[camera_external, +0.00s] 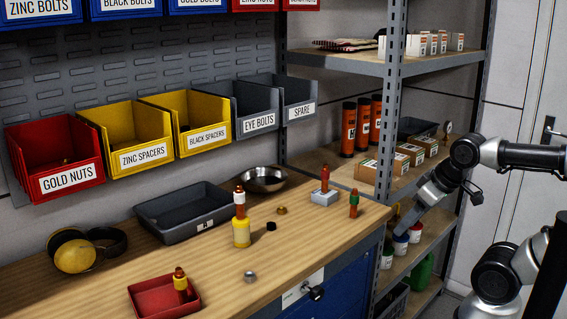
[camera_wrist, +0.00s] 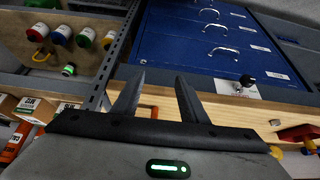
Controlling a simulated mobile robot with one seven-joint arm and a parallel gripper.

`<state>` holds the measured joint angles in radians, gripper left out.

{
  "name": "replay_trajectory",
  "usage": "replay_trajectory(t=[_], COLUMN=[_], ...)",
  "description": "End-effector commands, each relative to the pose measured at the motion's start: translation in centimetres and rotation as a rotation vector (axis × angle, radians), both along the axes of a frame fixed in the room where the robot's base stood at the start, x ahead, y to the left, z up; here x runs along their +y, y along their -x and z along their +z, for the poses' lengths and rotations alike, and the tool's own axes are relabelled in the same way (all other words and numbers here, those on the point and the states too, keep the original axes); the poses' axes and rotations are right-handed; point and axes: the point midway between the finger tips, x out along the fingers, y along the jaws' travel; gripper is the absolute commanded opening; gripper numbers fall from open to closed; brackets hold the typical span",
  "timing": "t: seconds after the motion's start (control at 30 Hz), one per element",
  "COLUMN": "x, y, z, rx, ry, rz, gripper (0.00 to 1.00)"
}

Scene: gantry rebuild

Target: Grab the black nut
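A small black nut (camera_external: 271,226) lies on the wooden workbench (camera_external: 330,235), right of the yellow-based stack of parts and in front of a gold nut (camera_external: 281,210). I cannot make out the black nut in the wrist view. My gripper (camera_external: 404,221) is off the right end of the bench, in front of the shelving and apart from the nut. In the wrist view my gripper (camera_wrist: 158,94) has its two fingers spread, with nothing held between them.
A silver nut (camera_external: 249,276) lies near the bench's front. A grey tray (camera_external: 150,211) and red tray (camera_external: 143,302) sit farther left. A shelf post (camera_external: 390,110) rises behind.

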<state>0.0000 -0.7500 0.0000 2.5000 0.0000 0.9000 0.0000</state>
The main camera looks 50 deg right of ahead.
Motion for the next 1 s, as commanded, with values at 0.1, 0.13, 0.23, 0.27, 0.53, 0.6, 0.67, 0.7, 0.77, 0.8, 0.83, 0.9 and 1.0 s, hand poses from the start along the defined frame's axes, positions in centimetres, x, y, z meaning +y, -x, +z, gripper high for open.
replay_trajectory(t=[0.1,0.13,0.23,0.27,0.53,0.6,0.67,0.7,0.77,0.8,0.83,0.9,1.0], x=[0.0,0.0,0.0,0.0,0.1,0.3,0.7,1.2,2.1,3.0,3.8,5.9,9.6], y=[0.0,0.0,0.0,0.0,-0.1,-0.7,-1.8,-2.8,-4.7,-6.2,-7.5,-10.3,-14.3], z=[0.0,0.0,0.0,0.0,0.3,1.4,3.1,4.5,6.9,8.5,9.7,11.9,14.4], rx=[0.0,0.0,0.0,0.0,0.002,0.012,0.03,0.046,0.075,0.094,0.107,0.134,0.156], ry=[0.0,0.0,0.0,0.0,-0.001,-0.007,-0.016,-0.022,-0.032,-0.038,-0.042,-0.044,-0.042], rz=[0.0,0.0,0.0,0.0,-0.002,-0.011,-0.031,-0.052,-0.092,-0.124,-0.15,-0.214,-0.31], gripper=[0.39,0.39,0.39,0.39,0.41,0.41,0.41,0.41,0.41,0.41,0.41,0.41,0.41])
